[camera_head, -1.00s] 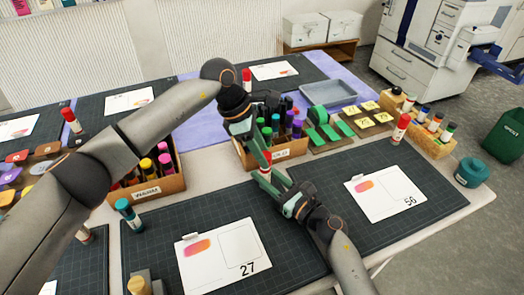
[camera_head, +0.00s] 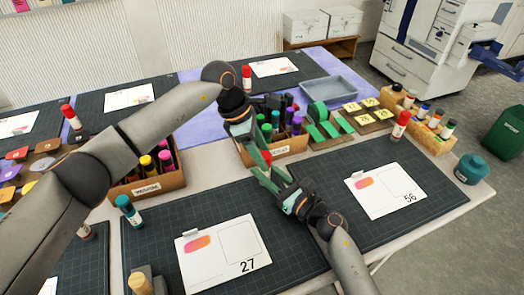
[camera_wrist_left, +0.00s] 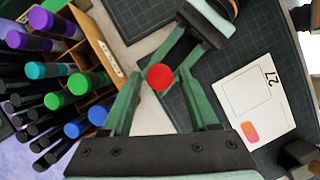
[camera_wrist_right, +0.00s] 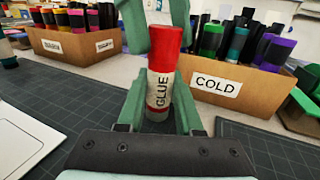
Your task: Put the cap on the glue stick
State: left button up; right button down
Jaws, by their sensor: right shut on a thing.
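The glue stick (camera_wrist_right: 160,90) stands upright in the right wrist view, with a white GLUE label and a red band near its base. The red cap (camera_wrist_right: 165,47) sits on its top end; I cannot tell whether it is fully pressed down. My right gripper (camera_wrist_right: 158,112) is shut on the glue stick's body. In the left wrist view the cap (camera_wrist_left: 160,77) shows end-on as a red disc. My left gripper (camera_wrist_left: 163,85) is open, its fingers spread on either side of the cap. In the head view both grippers meet around the cap (camera_head: 266,158), hiding most of the stick.
Marker boxes stand behind, one labelled COLD (camera_wrist_right: 216,84) and one labelled WARM (camera_head: 148,188). Mats with cards numbered 27 (camera_head: 222,253) and 56 (camera_head: 388,190) lie in front. Another red-capped glue stick (camera_head: 401,124) stands at the right mat's back edge.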

pick_arm(q)
jog(key=shift+o, duration=0.8)
jog(key=v, duration=1.2)
pick_arm(e)
jog(key=c, duration=0.5)
grip_release()
pick_arm(q)
jog(key=shift+f+b, duration=0.25)
jog(key=shift+b, duration=0.05)
pick_arm(e)
jog(key=v, duration=1.2)
jog(key=shift+s+d, duration=0.15)
jog(key=shift+d, duration=0.1)
